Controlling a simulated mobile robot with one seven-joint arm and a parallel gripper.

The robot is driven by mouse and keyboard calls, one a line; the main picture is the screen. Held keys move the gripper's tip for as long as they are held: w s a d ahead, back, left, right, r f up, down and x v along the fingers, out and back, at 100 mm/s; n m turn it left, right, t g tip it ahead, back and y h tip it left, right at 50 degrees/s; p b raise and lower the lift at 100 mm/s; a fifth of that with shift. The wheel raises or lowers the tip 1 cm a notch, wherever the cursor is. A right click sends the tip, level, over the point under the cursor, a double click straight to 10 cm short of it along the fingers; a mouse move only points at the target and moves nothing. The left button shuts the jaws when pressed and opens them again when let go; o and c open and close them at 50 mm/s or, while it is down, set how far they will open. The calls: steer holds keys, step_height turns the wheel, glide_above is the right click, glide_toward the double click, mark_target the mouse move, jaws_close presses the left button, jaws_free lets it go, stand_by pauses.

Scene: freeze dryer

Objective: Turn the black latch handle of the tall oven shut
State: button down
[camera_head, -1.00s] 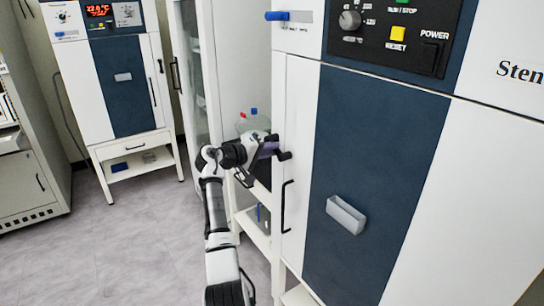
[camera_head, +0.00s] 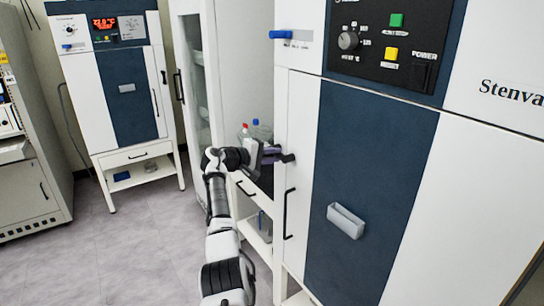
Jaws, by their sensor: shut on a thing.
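The tall oven (camera_head: 300,130) stands at the right, white with a dark blue door panel, and its door looks closed. The black latch handle (camera_head: 287,158) sits at the door's left edge, above a long black pull handle (camera_head: 289,214). My gripper (camera_head: 272,157) reaches in from the left at the latch and is shut on it. The fingertips and part of the latch are hidden behind each other, so the latch's exact angle is hard to tell.
A glass-door cabinet (camera_head: 189,100) stands behind my arm. Bottles (camera_head: 257,129) with red and blue caps stand just behind my gripper. Another similar oven (camera_head: 128,85) is at the back left. The floor (camera_head: 135,240) at left is clear.

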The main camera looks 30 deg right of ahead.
steer(key=shift+r, duration=0.1)
steer(key=c, duration=1.3)
jaws_free()
steer(key=w+b+v, duration=0.1)
steer(key=b+v, duration=0.4)
steer(key=v, duration=0.8)
steer(key=shift+s+a, duration=0.45)
steer(key=shift+r, duration=0.1)
